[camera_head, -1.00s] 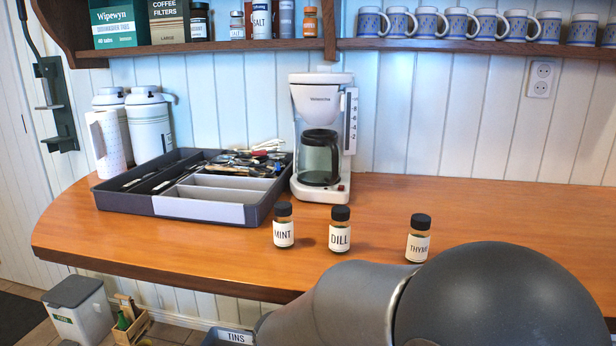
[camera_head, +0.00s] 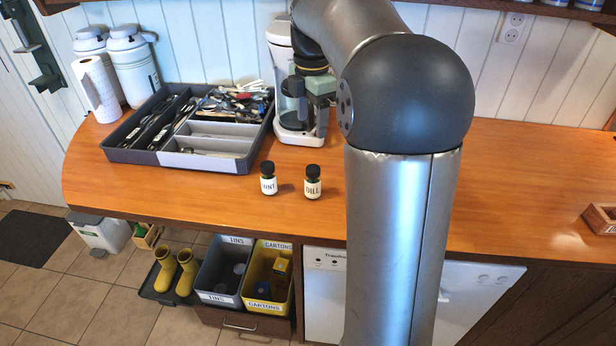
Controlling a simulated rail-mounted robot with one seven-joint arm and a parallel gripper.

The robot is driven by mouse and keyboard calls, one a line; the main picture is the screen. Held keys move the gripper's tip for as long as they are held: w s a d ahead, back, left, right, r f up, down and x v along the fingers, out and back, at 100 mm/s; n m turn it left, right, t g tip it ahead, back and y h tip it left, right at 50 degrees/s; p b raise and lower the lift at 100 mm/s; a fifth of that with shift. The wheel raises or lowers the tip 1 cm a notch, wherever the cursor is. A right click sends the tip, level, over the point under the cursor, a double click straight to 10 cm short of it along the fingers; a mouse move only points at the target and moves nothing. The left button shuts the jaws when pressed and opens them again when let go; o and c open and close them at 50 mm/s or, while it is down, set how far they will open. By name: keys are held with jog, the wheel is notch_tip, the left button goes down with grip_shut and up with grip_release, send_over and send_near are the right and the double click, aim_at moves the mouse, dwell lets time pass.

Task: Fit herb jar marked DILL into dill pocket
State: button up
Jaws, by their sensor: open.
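The DILL jar (camera_head: 312,188) stands upright on the wooden counter, with a black lid and a white label. The MINT jar (camera_head: 267,184) stands just left of it, its label partly turned. My gripper (camera_head: 313,108) is small in view, in front of the coffee maker and above and behind the DILL jar. It is open and apart from both jars. The dark grey utensil tray (camera_head: 118,154) lies to the left, with several compartments. Two front compartments look empty or nearly so. I cannot tell which pocket is for dill.
My arm covers the middle right of the counter. The coffee maker (camera_head: 281,50) stands behind my gripper. A wooden box (camera_head: 601,219) sits at the right edge. The counter front is clear.

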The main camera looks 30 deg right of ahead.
aim_at(313, 168)
notch_tip(313, 168, down, 10)
jog(key=shift+f, duration=0.15)
jog(key=shift+d+f+p, duration=0.15)
jog(key=shift+f+p, duration=0.15)
jog(key=shift+f, duration=1)
jog(key=shift+d+f+p, duration=0.1)
jog(key=shift+f+p, duration=0.2)
jog(key=shift+f, duration=1)
jog(key=c, duration=1.1)
